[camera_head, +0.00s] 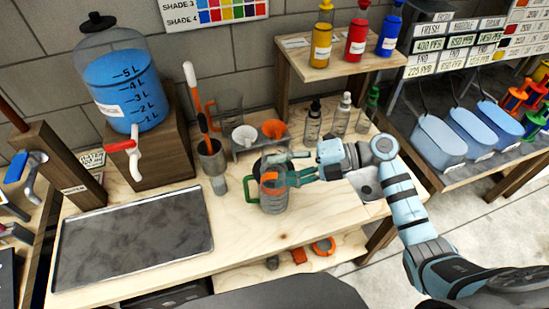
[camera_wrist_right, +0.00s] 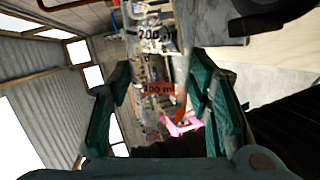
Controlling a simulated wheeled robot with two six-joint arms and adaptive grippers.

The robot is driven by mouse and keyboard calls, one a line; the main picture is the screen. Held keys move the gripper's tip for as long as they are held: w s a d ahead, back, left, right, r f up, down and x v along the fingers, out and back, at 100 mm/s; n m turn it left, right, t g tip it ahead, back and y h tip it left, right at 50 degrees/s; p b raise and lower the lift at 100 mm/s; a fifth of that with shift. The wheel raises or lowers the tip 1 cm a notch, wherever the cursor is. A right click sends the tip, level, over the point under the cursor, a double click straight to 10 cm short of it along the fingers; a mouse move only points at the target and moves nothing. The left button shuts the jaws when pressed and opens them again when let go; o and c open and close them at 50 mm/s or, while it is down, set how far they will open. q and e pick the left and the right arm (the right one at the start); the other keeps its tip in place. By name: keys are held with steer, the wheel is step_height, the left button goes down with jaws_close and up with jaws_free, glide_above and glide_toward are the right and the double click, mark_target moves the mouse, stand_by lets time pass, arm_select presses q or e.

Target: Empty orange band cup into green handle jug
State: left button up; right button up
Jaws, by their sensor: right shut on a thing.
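The jug with the green handle (camera_head: 274,204) stands on the wooden bench right of the dark tray, its handle to the left. The clear cup with the orange band (camera_head: 269,184) is at the jug's mouth and looks tilted. My right gripper (camera_head: 291,177) comes in from the right and is shut on this cup. Whether liquid is in the cup or flowing, I cannot tell. My left gripper is not in view.
A tall grey holder (camera_head: 212,160) with orange-handled tools stands close left of the jug. A rack with white and orange funnels (camera_head: 274,129) is behind it. Small bottles (camera_head: 313,122) stand at the back right. A blue-filled dispenser (camera_head: 125,85) and a dark tray (camera_head: 130,236) are left.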

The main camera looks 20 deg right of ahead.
mark_target(283, 147)
steer(key=shift+w+r+m+g+p, duration=0.2)
steer(key=shift+r+m+g+p, duration=0.1)
steer(key=shift+p, duration=0.05)
stand_by(0.4)
steer(key=shift+w+d+r+m+g+y, duration=0.15)
steer(key=shift+w+r+m, duration=0.25)
steer(key=shift+m, duration=0.2)
steer(key=shift+w+d+r+m+g+y, duration=0.15)
steer(key=shift+w+r+m, duration=0.2)
steer(key=shift+m, duration=0.25)
stand_by(1.1)
steer(key=shift+w+d+r+m+g+y, duration=0.15)
steer(key=shift+w+r+m+g, duration=0.15)
steer(key=shift+w+m, duration=0.25)
steer(key=shift+w+d+r+m+g+y, duration=0.1)
steer(key=shift+w+r+m+g+y, duration=0.1)
steer(key=shift+w+r+m, duration=0.35)
stand_by(1.4)
steer(key=shift+s+f, duration=0.2)
steer(key=shift+f, duration=0.05)
stand_by(0.5)
